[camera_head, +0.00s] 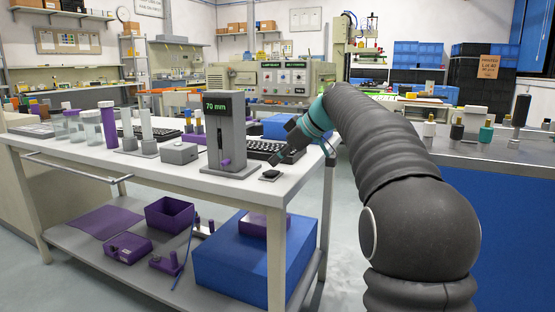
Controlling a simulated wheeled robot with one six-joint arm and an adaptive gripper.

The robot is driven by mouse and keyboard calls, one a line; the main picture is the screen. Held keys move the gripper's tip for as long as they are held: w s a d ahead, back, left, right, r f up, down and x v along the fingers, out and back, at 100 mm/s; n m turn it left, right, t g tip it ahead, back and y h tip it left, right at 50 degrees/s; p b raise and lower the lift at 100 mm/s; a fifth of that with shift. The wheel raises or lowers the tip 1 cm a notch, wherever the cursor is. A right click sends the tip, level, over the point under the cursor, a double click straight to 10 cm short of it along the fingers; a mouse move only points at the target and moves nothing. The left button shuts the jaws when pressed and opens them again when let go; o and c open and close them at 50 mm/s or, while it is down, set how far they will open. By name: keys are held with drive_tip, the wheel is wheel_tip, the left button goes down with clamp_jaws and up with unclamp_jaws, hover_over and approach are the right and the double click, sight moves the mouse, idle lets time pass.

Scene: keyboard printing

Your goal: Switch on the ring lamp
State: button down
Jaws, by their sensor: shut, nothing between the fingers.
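My gripper (276,161) reaches down and left over the right end of the white workbench (225,186). Its fingers are shut and empty. The box looks like a switch or button. I cannot make out a ring lamp for certain in this view.
A grey stand (230,110) reading "70 mm" stands close left of my gripper. A black keyboard (262,148) lies behind. A grey box (179,153) and several jars stand further left. Another bench (480,150) with several knobbed pieces is at the right.

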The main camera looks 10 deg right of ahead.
drive_tip(key=r+p, duration=0.1)
drive_tip(key=r, duration=0.1)
drive_tip(key=d+r+p, duration=0.1)
drive_tip(key=r+p, duration=0.1)
drive_tip(key=shift+w+r, duration=0.1)
drive_tip(key=shift+w, duration=0.05)
drive_tip(key=w+d+v, duration=0.1)
drive_tip(key=v, duration=0.7)
drive_tip(key=shift+d+r+p, duration=0.15)
drive_tip(key=shift+d+p, duration=0.15)
drive_tip(key=shift+p, duration=0.05)
drive_tip(key=shift+s, duration=0.1)
drive_tip(key=s+d+f+m+h, duration=0.3)
drive_tip(key=f+m, duration=0.7)
drive_tip(key=f, duration=0.3)
drive_tip(key=s+a+f+h, duration=0.1)
drive_tip(key=s+a+f, duration=0.2)
drive_tip(key=s, duration=0.8)
drive_tip(key=s+a+f+m+h, duration=0.1)
drive_tip(key=s+a+f, duration=0.2)
drive_tip(key=s+f, duration=0.3)
drive_tip(key=s+a+f+h, duration=0.1)
drive_tip(key=s+a+f, duration=0.3)
drive_tip(key=s, duration=1.2)
drive_tip(key=shift+s+h, duration=0.15)
drive_tip(key=shift+h, duration=0.15)
